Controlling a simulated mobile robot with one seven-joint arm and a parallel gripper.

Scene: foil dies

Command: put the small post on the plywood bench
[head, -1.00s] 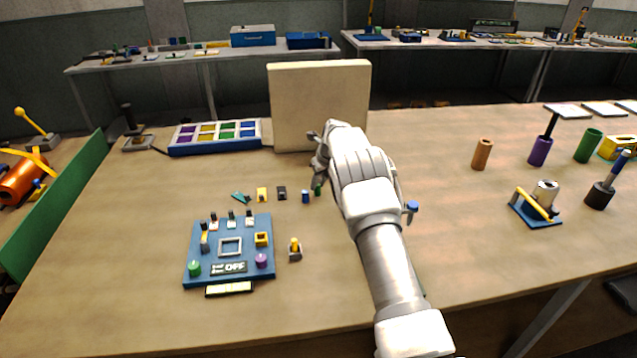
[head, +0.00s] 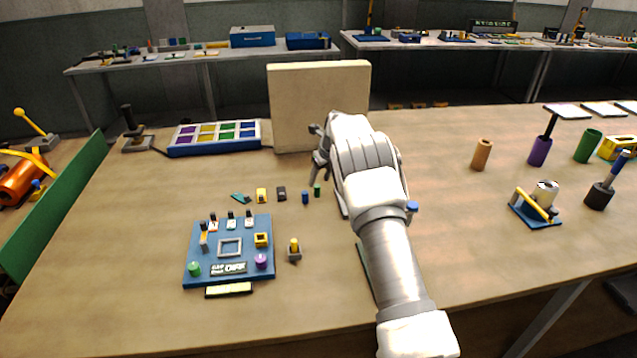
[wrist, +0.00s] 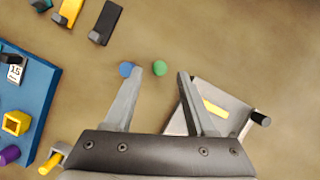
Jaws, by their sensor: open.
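Two small upright posts stand on the plywood bench (head: 440,190): a blue post (head: 305,197) and a green post (head: 317,190) close to its right. I cannot tell which one is the small post. In the wrist view the blue post (wrist: 126,69) is at my left fingertip, partly covered by it, and the green post (wrist: 160,68) shows between the fingertips. My gripper (head: 318,158) is open and empty, and looks raised above the posts. The wrist view shows its spread fingers (wrist: 160,74).
Left of the posts are a black block (head: 281,193), a yellow block (head: 261,195) and a blue panel (head: 205,270) with knobs. A grey plate (wrist: 233,108) lies under my right finger's side. A beige board (head: 318,100) stands behind. Bare bench shows at front left.

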